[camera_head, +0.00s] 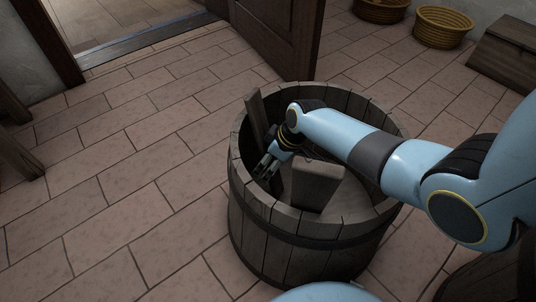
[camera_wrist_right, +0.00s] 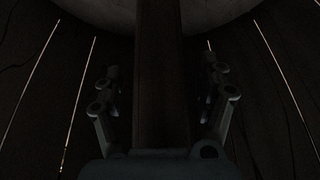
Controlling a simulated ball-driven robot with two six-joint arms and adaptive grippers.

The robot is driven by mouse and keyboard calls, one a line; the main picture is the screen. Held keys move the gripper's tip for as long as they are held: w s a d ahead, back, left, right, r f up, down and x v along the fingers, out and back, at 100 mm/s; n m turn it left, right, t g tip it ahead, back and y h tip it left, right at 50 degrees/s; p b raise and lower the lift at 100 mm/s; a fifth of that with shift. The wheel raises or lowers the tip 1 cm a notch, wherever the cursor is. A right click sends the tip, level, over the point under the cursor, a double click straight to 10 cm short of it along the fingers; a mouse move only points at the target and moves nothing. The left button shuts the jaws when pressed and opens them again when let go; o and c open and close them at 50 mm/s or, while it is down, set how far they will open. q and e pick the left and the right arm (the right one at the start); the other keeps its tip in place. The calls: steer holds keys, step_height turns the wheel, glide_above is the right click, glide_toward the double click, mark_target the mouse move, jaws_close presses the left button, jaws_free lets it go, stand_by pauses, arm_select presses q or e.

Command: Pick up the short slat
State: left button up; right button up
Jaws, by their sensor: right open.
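A wooden tub (camera_head: 300,235) stands on the tiled floor with wooden pieces in it. A narrow slat (camera_head: 256,112) leans at its left side, its top above the rim. A broader wooden piece (camera_head: 317,180) stands nearer the middle; I cannot tell for certain which is the short slat. My right gripper (camera_head: 268,166) is inside the tub at the narrow slat, pointing down and left. In the right wrist view a dark slat (camera_wrist_right: 162,60) runs between its open fingers, with gaps on both sides. The slat's lower part is partly hidden by the gripper. My left gripper is out of view.
The tub's rim surrounds my right gripper closely. An open door (camera_head: 280,35) stands behind the tub. Baskets (camera_head: 443,26) and a wooden chest (camera_head: 505,55) are at the back right. The floor (camera_head: 120,190) left of the tub is clear.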

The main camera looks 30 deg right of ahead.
steer(key=c, duration=1.4)
steer(key=shift+o, duration=0.2)
steer(key=shift+r, duration=0.15)
